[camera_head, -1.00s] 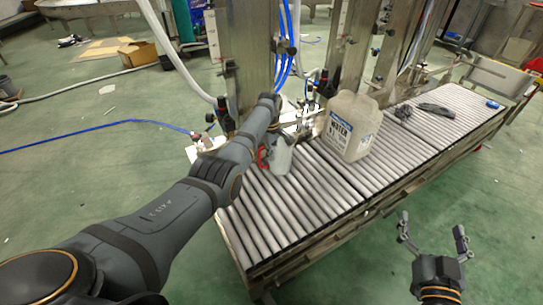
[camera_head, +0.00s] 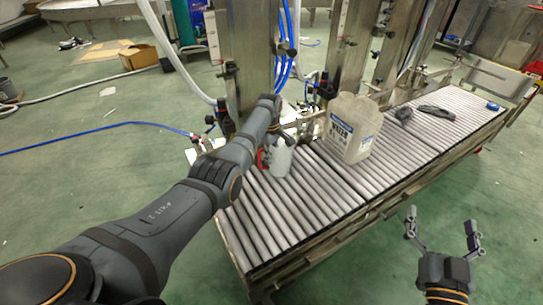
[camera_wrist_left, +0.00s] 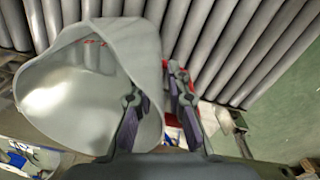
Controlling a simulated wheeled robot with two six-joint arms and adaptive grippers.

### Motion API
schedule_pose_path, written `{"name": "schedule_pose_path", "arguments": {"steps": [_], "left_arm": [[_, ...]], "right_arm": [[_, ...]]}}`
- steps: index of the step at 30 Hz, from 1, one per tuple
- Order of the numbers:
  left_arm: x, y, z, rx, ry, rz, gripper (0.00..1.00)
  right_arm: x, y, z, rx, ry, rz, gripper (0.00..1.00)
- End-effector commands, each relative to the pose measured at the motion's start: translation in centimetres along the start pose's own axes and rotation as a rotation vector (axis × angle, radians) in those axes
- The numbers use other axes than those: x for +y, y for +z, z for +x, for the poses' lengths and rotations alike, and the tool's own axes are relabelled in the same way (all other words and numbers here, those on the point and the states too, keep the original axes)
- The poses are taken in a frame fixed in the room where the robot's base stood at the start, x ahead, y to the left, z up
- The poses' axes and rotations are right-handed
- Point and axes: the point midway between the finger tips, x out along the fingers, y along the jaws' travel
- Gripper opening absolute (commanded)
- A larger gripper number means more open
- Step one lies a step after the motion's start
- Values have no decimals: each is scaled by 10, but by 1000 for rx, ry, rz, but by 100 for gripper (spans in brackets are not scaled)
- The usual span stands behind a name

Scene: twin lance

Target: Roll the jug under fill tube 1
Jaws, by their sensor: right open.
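The large translucent jug (camera_head: 351,131) with a printed label stands upright on the roller conveyor (camera_head: 295,205), right of my left gripper. My left arm reaches over the conveyor's left end; its fingers are hidden in the head view. A smaller white vessel (camera_head: 281,158) with a red part beside it is at that arm's end. In the left wrist view, my left gripper (camera_wrist_left: 158,110) has its fingers apart, one over a pale open vessel (camera_wrist_left: 70,90), the other by a red part. I cannot tell whether they clamp it. My right gripper (camera_head: 444,234) is open and empty, off the conveyor's near side.
Steel filler columns (camera_head: 238,50) with blue hoses stand along the conveyor's far side. A dark cloth-like item (camera_head: 437,112) and a small blue item (camera_head: 492,106) lie farther right on the rollers. Green floor is clear in front.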

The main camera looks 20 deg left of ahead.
Motion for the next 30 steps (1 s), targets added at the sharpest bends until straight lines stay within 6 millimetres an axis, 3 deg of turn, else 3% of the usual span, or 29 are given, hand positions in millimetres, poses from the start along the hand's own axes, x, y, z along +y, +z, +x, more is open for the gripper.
{"name": "schedule_pose_path", "arguments": {"steps": [3,13,17,24,30], "left_arm": [[0,0,0,0,0,0,32],[0,0,-6,0,1,0,32],[1,0,-29,2,5,0,32],[1,0,-88,1,4,0,32],[0,0,-115,0,1,0,32]], "right_arm": [[0,0,0,0,0,0,100],[0,0,0,-1,0,0,100],[0,0,0,-1,0,0,100],[0,0,0,-1,0,0,100],[0,0,0,-1,0,0,100]]}}
